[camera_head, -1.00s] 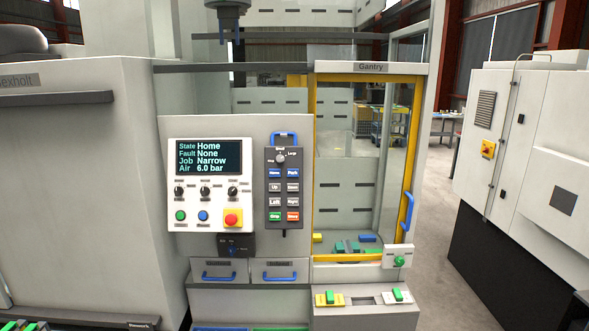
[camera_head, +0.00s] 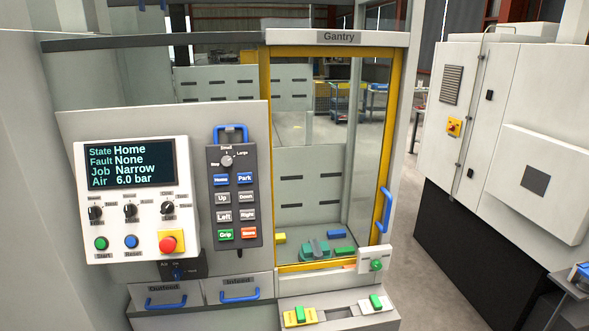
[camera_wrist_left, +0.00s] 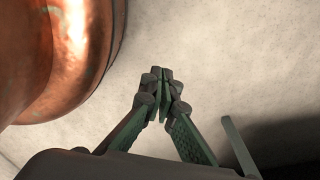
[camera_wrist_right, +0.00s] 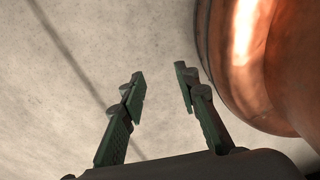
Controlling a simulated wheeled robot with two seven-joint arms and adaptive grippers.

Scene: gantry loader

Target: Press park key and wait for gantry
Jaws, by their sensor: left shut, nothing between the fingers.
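The blue Park key (camera_head: 245,178) is at the upper right of the dark key pendant (camera_head: 234,200), beside the blue Home key (camera_head: 221,180). The display (camera_head: 131,164) reads State Home, Fault None, Job Narrow, Air 6.0 bar. The gantry cell door (camera_head: 328,150) has a yellow frame and looks closed. The gantry head itself is not in the head view now. My left gripper (camera_wrist_left: 163,85) shows only in its wrist view, shut and empty over bare floor. My right gripper (camera_wrist_right: 158,85) shows only in its wrist view, open and empty over floor.
A red emergency button (camera_head: 171,242) sits low on the panel, left of the pendant. A ledge with green-and-yellow switches (camera_head: 300,315) juts out below the door. A grey cabinet (camera_head: 510,150) stands at the right. Copper-coloured rounded surfaces are close to both grippers.

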